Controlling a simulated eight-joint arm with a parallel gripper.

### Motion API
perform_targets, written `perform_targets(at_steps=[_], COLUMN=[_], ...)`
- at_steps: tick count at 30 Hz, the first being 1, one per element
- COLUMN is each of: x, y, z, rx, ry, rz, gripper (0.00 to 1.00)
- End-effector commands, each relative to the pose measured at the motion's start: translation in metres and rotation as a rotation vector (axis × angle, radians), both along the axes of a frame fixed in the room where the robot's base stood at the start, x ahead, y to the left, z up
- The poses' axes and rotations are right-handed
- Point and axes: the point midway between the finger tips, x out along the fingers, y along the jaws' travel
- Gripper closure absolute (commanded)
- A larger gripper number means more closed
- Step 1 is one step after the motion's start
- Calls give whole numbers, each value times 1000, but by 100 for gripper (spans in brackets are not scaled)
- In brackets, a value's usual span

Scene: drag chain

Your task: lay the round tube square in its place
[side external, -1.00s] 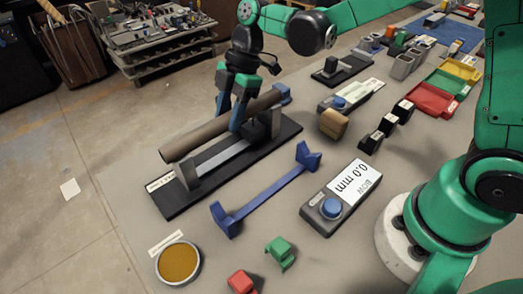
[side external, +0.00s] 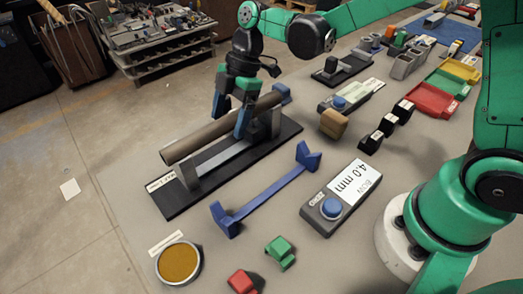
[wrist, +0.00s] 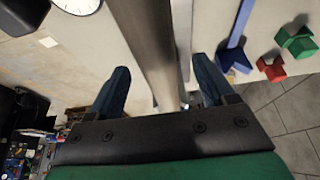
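The round tube (side external: 205,135) is a long grey-brown cylinder. It lies lengthwise above a black base (side external: 187,206) with grey upright supports (side external: 190,176); whether it is seated in both supports I cannot tell. Its far end is by a blue piece (side external: 283,94). My gripper (side external: 231,117) is over the far half of the tube, with a finger on each side. In the wrist view the tube (wrist: 148,45) runs between the fingers of my gripper (wrist: 160,85), with a gap on both sides. The gripper is open.
A blue bar with notched ends (side external: 270,192) lies in front of the base. A grey gauge box (side external: 342,197) reads 4.0 mm. Green (side external: 280,252) and red (side external: 241,282) blocks and a round amber dish (side external: 179,262) are nearer. A wooden block (side external: 334,124) stands to the right.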

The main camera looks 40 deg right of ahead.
Motion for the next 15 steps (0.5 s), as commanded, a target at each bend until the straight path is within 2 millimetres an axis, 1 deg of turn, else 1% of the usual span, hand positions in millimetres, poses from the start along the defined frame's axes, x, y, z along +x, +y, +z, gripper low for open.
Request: perform_targets(at_steps=[7, 11, 15], x=[0, 0, 0], y=[-1, -8, -15], z=[3, 17, 36], rx=[-1, 0, 0], ry=[0, -1, 1], rz=[-1, -1, -2], gripper=[24, 24, 24])
